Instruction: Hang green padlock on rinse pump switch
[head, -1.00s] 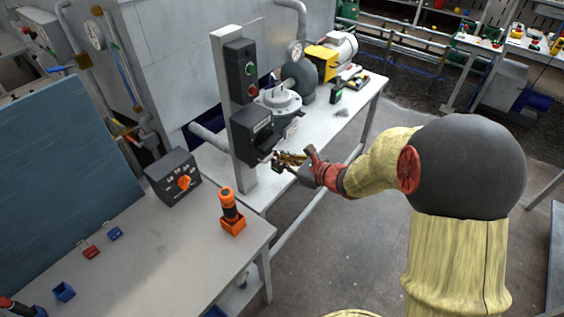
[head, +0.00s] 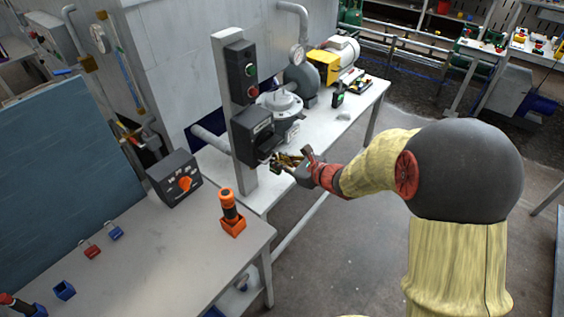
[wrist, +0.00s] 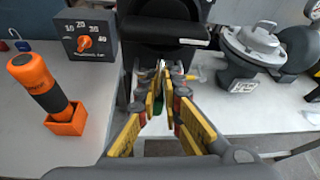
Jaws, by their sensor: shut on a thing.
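My gripper (head: 284,160) is shut on the green padlock. In the wrist view only a little of the green padlock (wrist: 157,105) shows between the yellow-sided fingers, with a light metal piece, probably its shackle, rising ahead of the fingertips. The likely rinse pump switch is the black box with a pale label (head: 252,130) on the grey post, below the box with green and red buttons. Its label is too small to read. In the wrist view this black switch box (wrist: 165,30) is just ahead of the fingertips. Whether the shackle touches it I cannot tell.
An orange-and-black handheld tool (head: 230,212) stands in an orange holder on the near bench. A dial box (head: 175,178), a red padlock (head: 92,250) and a blue padlock (head: 115,232) are left of it. A grey pump (head: 282,103) stands behind the switch post.

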